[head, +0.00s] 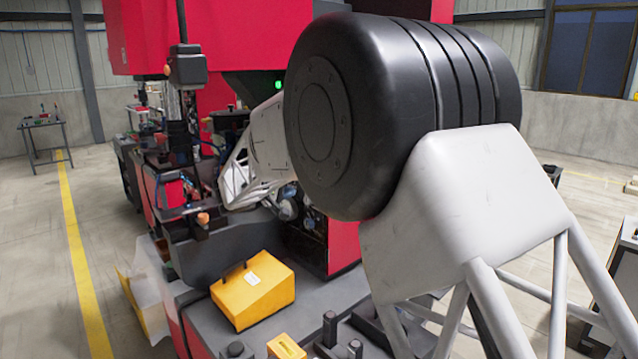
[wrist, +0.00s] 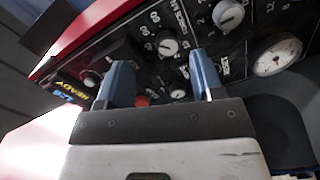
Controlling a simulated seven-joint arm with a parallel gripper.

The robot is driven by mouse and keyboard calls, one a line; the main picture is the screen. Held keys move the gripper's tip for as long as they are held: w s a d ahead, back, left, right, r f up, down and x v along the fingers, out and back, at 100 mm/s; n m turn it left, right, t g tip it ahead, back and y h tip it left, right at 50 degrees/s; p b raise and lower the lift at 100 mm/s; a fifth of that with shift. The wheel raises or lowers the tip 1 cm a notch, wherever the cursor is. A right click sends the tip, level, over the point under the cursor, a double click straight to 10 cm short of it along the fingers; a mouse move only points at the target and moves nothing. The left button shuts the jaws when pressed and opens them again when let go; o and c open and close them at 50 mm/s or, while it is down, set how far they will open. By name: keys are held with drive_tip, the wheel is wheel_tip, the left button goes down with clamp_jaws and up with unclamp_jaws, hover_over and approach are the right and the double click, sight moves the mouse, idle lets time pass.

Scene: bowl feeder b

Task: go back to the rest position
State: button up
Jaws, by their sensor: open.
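My gripper (wrist: 158,70) shows in the wrist view with two blue fingers spread apart and nothing between them. The fingertips point at a dark control panel (wrist: 140,62) with several knobs and printed scales. I cannot tell whether they touch it. In the head view my own arm, with its large black joint and white links, fills the middle and right. It reaches toward the red machine (head: 235,40), and I cannot make out the gripper there.
A white-faced gauge (wrist: 277,55) sits at the panel's right. A yellow box (head: 254,290) and a smaller yellow block (head: 286,346) stand on the machine's grey deck, below my arm. A side table (head: 42,128) stands far left. Open floor lies left, along a yellow line (head: 80,260).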

drive_tip(key=s+d+r+m+g+y, duration=0.1)
drive_tip(key=s+d+m+g+y, duration=0.5)
drive_tip(key=s+d, duration=1.9)
drive_tip(key=s+d+f+g+y, duration=0.1)
drive_tip(key=s+d+f+y, duration=0.1)
drive_tip(key=s, duration=0.8)
drive_tip(key=s+d+f+g+y, duration=0.1)
drive_tip(key=s+d+f+y, duration=0.1)
drive_tip(key=s, duration=0.8)
drive_tip(key=s+d+f+g+y, duration=0.1)
drive_tip(key=s+f, duration=0.3)
drive_tip(key=s, duration=0.6)
drive_tip(key=shift+s+d+f+g+y, duration=0.2)
drive_tip(key=shift+d+f+g+y, duration=0.15)
drive_tip(key=shift+d+y, duration=0.4)
drive_tip(key=shift+d+h, duration=0.15)
drive_tip(key=shift+h, duration=0.1)
